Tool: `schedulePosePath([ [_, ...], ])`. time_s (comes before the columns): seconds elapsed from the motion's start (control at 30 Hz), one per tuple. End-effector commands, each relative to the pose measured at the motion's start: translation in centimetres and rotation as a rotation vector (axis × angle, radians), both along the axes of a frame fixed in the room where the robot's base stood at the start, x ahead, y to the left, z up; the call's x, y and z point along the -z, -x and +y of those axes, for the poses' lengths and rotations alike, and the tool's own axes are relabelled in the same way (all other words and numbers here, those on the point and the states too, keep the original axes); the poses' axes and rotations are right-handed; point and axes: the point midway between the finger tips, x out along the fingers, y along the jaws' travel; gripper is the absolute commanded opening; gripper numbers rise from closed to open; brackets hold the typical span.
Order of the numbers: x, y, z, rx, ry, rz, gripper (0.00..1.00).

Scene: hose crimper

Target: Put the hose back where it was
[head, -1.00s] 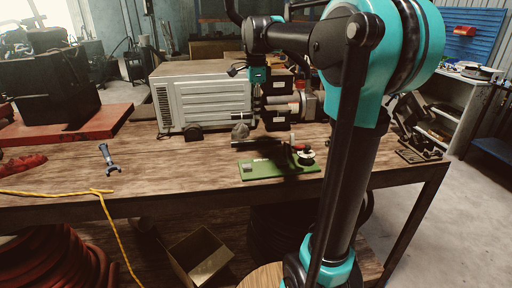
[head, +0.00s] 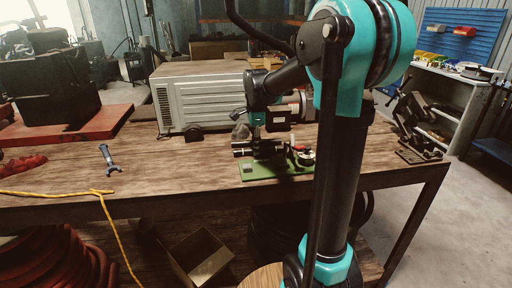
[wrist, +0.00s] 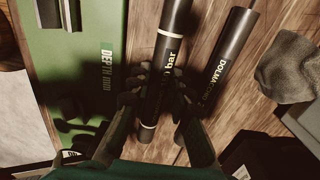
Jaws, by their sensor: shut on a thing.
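The hose (wrist: 167,60), a black tube with white bands and "bar" lettering, runs up the wrist view between my gripper's fingers. My gripper (wrist: 162,105) is shut on it. In the head view my gripper (head: 262,150) is low at the back edge of the green plate (head: 262,173), and the arm and dark parts there hide much of the hose. In the wrist view the green plate (wrist: 98,90), marked "DEPTH mm", lies left of the hose. I cannot tell whether the hose touches the table.
A second black tube (wrist: 222,65) lies close right of the hose, with a grey cloth-like lump (wrist: 288,70) beyond it. A grey ribbed machine (head: 203,98) stands behind.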

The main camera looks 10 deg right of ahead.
Motion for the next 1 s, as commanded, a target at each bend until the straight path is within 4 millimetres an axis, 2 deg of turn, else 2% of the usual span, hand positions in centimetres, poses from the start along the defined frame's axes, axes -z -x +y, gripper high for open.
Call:
schedulePosePath([
  [0.27, 0.2, 0.0, 0.0, 0.000, 0.000, 0.000, 0.00],
  [0.3, 0.2, 0.0, 0.0, 0.000, 0.000, 0.000, 0.21],
  [0.47, 0.2, 0.0, 0.0, 0.000, 0.000, 0.000, 0.41],
  [0.8, -0.1, 0.0, 0.0, 0.000, 0.000, 0.000, 0.41],
  [1.0, -2.5, 0.0, 0.0, 0.000, 0.000, 0.000, 0.41],
])
